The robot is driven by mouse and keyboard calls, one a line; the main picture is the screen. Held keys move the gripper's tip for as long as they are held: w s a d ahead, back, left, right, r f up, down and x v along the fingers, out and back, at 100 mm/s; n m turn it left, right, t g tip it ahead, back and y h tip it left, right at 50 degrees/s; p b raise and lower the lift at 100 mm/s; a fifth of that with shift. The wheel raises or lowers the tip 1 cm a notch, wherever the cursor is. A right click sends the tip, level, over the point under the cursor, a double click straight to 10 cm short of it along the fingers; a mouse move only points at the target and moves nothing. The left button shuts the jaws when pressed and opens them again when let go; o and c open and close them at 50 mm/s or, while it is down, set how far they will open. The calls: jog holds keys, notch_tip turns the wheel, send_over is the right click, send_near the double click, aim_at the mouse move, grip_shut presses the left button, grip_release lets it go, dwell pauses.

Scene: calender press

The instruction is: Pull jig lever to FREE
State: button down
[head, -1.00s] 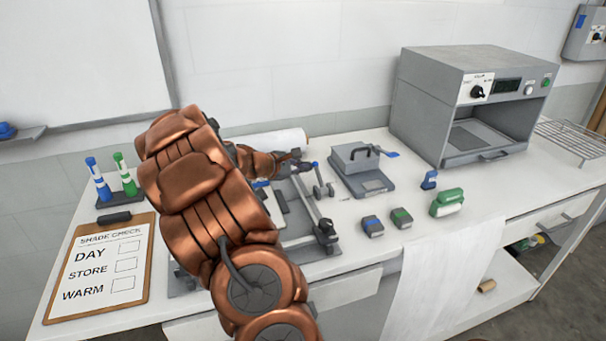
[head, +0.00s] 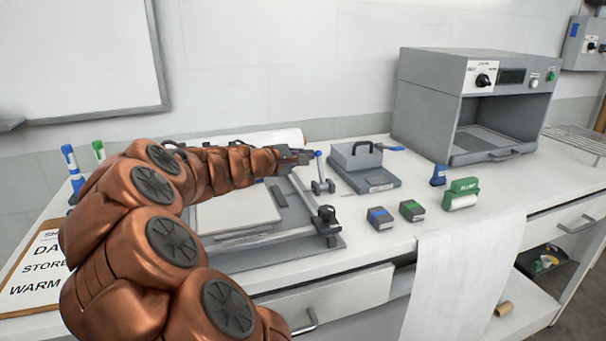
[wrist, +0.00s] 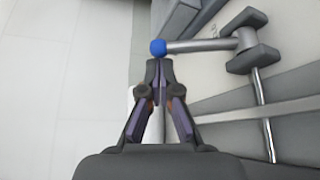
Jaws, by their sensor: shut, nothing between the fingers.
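The jig lever is a grey rod with a blue ball knob (head: 318,154) on its end, rising from a small pivot (head: 323,187) at the right of the jig (head: 290,252). In the wrist view the blue knob (wrist: 158,47) sits right at the fingertips, and the rod (wrist: 200,46) runs right to a dark pivot block (wrist: 257,58). My gripper (head: 308,157) is shut and empty, its tips beside the knob; it also shows in the wrist view (wrist: 158,68). The tips look very close to the knob, but I cannot tell whether they touch. No FREE marking is readable.
A grey block with a handle (head: 362,168) stands just right of the lever. A grey light booth (head: 465,105) stands at the back right. A clipboard (head: 38,270) lies at left.

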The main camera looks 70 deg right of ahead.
jog(key=shift+s+a+r+m+h+b, duration=0.15)
jog(key=shift+s+a+m+h+b, duration=0.5)
jog(key=shift+b, duration=1.3)
jog(key=shift+s+a+r+m+h+b, duration=0.1)
jog(key=shift+s+a+m+h+b, duration=0.25)
jog(key=shift+m+b, duration=1.05)
jog(key=shift+s+a+r+b, duration=0.15)
jog(key=shift+s+a+b, duration=0.1)
jog(key=shift+b, duration=0.8)
jog(key=shift+s+a+r+b, duration=0.15)
jog(key=shift+s+a+b, duration=0.1)
jog(key=shift+a+b, duration=0.15)
jog(key=shift+a, duration=0.1)
jog(key=shift+v, duration=3.65)
jog(key=shift+w+f, duration=0.1)
jog(key=shift+f, duration=0.1)
